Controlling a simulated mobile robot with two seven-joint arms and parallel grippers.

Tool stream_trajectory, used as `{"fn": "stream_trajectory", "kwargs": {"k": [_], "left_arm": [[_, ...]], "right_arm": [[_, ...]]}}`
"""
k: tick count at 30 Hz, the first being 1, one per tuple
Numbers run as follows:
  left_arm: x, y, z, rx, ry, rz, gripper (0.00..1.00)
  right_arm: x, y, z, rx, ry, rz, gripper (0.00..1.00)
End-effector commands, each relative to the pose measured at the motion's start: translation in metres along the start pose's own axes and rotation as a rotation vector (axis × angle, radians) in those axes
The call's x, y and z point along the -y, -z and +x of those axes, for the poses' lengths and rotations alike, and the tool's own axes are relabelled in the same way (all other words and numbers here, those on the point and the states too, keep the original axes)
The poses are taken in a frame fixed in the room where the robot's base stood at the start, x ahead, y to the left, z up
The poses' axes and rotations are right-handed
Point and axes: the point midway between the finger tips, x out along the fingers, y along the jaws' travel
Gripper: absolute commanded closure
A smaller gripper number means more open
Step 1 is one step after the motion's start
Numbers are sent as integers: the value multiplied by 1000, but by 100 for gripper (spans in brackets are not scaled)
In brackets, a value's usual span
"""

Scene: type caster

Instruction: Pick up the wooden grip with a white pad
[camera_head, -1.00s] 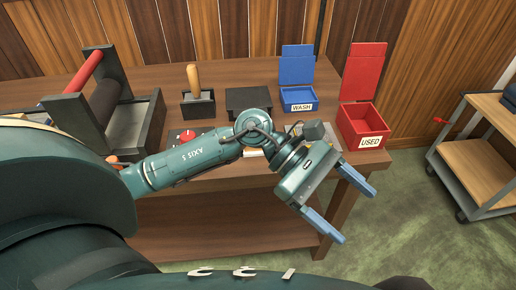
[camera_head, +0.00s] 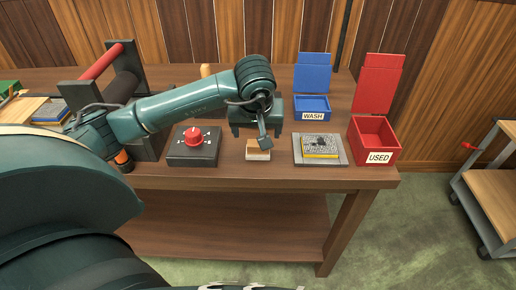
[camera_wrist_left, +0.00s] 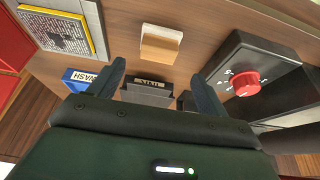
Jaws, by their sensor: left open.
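The wooden grip with a white pad (camera_head: 257,153) lies near the front edge of the table, between the red-knob box and the grey tray. In the left wrist view, the same block (camera_wrist_left: 160,45) shows its tan wooden part and white part, beyond the fingertips. My left gripper (camera_head: 256,132) is above the table, just behind the block in the head view. In the wrist view its two fingers (camera_wrist_left: 158,78) are apart, with nothing held between them. The head view partly hides the fingers. My right gripper is not in view.
A black box with a red knob (camera_head: 194,138) stands left of the block. A grey tray with a yellow-edged plate (camera_head: 334,161) lies right. The blue WASH box (camera_head: 312,116) and red USED box (camera_head: 375,157) stand open. A dark box (camera_wrist_left: 148,92) shows between the fingers.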

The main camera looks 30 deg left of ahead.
Motion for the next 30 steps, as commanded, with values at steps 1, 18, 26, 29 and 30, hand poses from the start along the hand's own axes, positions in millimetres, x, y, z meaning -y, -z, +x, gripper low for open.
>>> {"fn": "stream_trajectory", "kwargs": {"k": [1,18,26,29,30], "left_arm": [[0,0,4,1,0,-1,23],[-2,-1,61,1,-2,0,23],[-2,-1,60,0,-2,0,29],[-2,-1,60,0,-2,0,37],[-2,-1,60,0,-2,0,41]], "right_arm": [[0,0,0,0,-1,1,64],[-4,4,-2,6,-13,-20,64],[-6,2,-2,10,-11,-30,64],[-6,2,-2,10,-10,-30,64],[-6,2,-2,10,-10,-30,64]]}}
